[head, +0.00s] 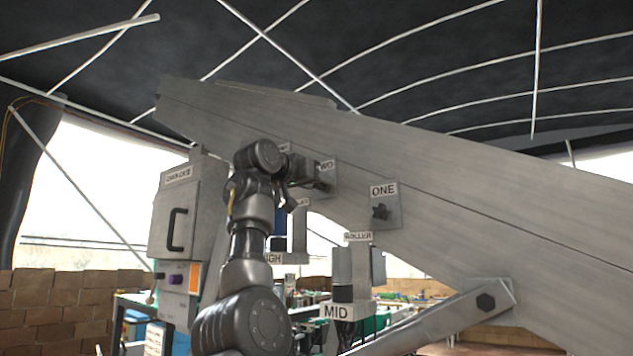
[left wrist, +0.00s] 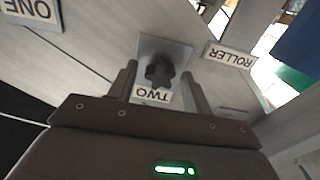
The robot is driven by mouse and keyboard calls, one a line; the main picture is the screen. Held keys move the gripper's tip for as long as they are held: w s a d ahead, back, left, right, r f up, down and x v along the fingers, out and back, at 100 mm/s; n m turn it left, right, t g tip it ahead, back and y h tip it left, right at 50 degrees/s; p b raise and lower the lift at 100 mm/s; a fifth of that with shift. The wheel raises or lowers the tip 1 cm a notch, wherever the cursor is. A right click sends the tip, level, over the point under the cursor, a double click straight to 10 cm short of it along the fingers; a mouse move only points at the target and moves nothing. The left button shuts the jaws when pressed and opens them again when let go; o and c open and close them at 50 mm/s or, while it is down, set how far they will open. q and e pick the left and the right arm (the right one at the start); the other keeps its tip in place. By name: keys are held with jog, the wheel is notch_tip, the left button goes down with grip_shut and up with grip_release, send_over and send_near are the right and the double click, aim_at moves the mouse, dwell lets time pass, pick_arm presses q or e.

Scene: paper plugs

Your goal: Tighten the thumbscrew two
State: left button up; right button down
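Thumbscrew two is a dark lobed knob on a grey plate; it shows in the left wrist view (left wrist: 158,71) with a TWO label (left wrist: 151,95) beside it. My left gripper (left wrist: 159,76) is open, with one finger on each side of the knob and a visible gap to each. I cannot tell how deep the fingertips reach around it. In the head view my left gripper (head: 310,180) is up at the beam by the TWO label (head: 326,165), and partly hides that plate. My right gripper is in neither view.
A large sloping grey beam (head: 450,175) crosses the head view. Thumbscrew one (head: 381,212) is on it, below the ONE label (head: 383,190). A grey cabinet (head: 172,220) with a handle stands left of my arm.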

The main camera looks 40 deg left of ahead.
pick_arm(q)
jog(key=c, duration=0.8)
grip_shut()
jog(key=shift+c, duration=0.9)
grip_release()
jog(key=m, duration=0.3)
jog(key=shift+m, duration=0.3)
jog(key=o, duration=1.1)
